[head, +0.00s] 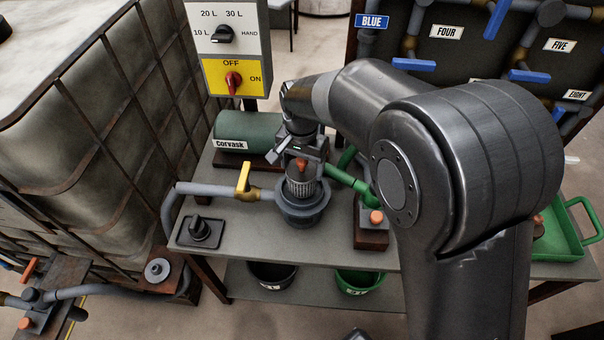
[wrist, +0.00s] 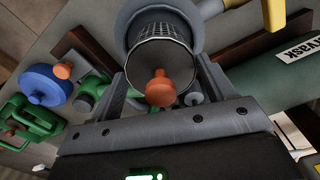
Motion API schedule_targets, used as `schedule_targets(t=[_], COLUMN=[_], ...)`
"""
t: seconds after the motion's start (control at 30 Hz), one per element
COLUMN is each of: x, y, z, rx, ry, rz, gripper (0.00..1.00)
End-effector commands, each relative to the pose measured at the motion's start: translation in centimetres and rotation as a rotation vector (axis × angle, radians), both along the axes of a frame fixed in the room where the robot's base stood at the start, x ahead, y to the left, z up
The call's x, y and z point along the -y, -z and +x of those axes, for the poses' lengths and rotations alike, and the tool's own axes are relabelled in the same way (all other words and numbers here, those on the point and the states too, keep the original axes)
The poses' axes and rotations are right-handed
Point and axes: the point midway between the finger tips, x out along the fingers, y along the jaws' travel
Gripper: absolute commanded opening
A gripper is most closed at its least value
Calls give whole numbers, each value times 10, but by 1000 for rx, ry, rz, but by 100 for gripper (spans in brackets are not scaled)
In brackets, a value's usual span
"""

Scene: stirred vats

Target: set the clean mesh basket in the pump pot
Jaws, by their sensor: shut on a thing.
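The mesh basket (head: 303,188) is a pale grey mesh cylinder with an orange knob on top. It stands roughly upright at the mouth of the dark grey pump pot (head: 303,215) on the bench. In the wrist view the basket (wrist: 160,42) reaches into the ring of the pot (wrist: 207,10); how deep it sits is hidden. My gripper (head: 302,165) is above the pot, shut on the basket's upper part. In the wrist view my gripper (wrist: 162,78) has a finger on each side of the basket, with the orange knob between them.
A green Corvask motor (head: 250,130) lies behind the pot. A pipe with a yellow-handled valve (head: 243,178) joins at left, a green pipe (head: 350,183) at right. A black knobbed plate (head: 200,231) lies front left. A green tray (head: 560,240) is at far right.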

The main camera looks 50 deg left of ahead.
Motion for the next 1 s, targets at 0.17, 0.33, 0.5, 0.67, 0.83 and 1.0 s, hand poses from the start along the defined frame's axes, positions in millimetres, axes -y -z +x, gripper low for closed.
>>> schedule_targets(t=[0.17,0.33,0.5,0.67,0.83,1.0], x=[1,1,1,1,1,0], y=[22,40,39,42,47,51], z=[0,0,1,1,1,0], rx=[-1,-1,-1,0,0,0], ry=[1,2,1,1,1,0], rz=[-5,-2,0,-1,0,0], gripper=[39,39,39,39,39,39])
